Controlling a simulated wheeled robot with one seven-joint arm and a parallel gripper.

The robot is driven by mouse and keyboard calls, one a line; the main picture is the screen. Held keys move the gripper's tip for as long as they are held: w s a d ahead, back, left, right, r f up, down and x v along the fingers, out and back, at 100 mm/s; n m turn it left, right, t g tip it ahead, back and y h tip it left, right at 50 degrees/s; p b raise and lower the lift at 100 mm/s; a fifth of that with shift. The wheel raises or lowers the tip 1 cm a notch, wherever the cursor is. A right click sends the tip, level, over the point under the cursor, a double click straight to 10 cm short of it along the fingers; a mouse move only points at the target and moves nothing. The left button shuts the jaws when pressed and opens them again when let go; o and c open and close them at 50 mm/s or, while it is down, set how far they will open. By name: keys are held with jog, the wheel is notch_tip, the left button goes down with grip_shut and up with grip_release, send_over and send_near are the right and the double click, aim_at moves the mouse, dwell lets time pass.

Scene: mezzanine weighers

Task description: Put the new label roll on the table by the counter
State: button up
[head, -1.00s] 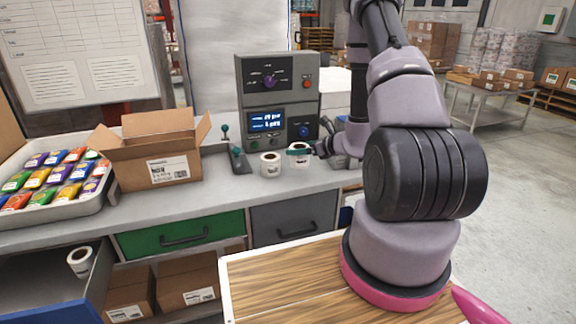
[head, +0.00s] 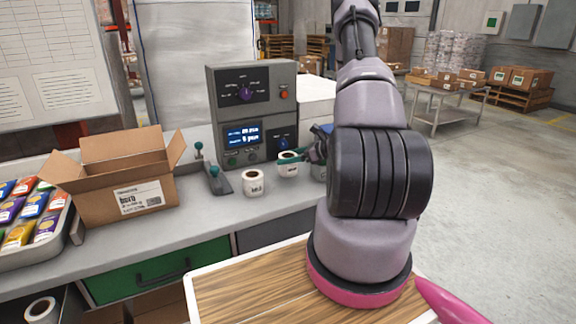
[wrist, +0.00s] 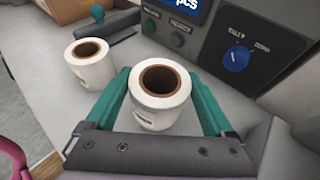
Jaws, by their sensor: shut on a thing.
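A white label roll (head: 287,168) with a brown core is at my gripper (head: 291,157), in front of the grey control box. In the wrist view my gripper's green fingers are shut on this roll (wrist: 160,113), one on each side, its open core facing up. I cannot tell for sure whether it touches the counter. A second, similar roll (head: 253,184) stands on the counter (head: 215,215) to its left, apart from my gripper; it also shows in the wrist view (wrist: 88,69). A grey table (head: 440,95) stands across the floor at the back right.
An open carton (head: 125,190) and a tray of colourful packets (head: 35,255) stand at the counter's left. A green-handled lever (head: 214,178) is left of the rolls. Another roll (head: 40,310) lies low at the left. Cartons sit on the far table; floor at right is clear.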

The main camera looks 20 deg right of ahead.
jog(key=shift+f, duration=1.4)
jog(key=shift+f, duration=0.1)
jog(key=o, duration=1.2)
jog(key=shift+o, duration=0.2)
